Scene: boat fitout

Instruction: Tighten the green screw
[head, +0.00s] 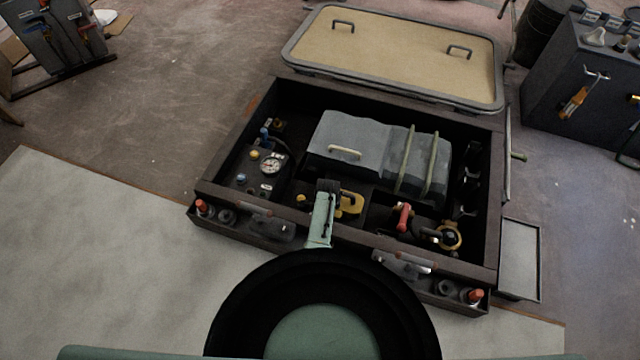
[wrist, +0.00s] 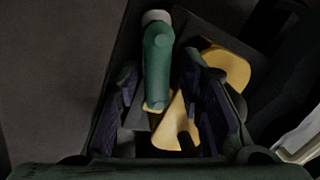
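In the wrist view, a green rounded piece (wrist: 158,60) with a pale grey cap stands between the two dark fingers of my gripper (wrist: 160,82). I cannot tell whether it is the green screw. The fingers are apart, with a gap visible on at least one side of the piece. A yellow forked part (wrist: 178,122) lies just below and right of it, and a wider yellow part (wrist: 228,68) is at the right. In the head view, my arm reaches into the front middle of the open box, beside a yellow part (head: 350,204). No green screw is clearly visible there.
The dark box (head: 237,125) holds a grey engine-like cover (head: 350,135), a round gauge (head: 270,165), and a red handle (head: 403,215) beside a brass ring (head: 450,236). Its tan lid (head: 400,55) lies behind. Box walls surround my gripper closely.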

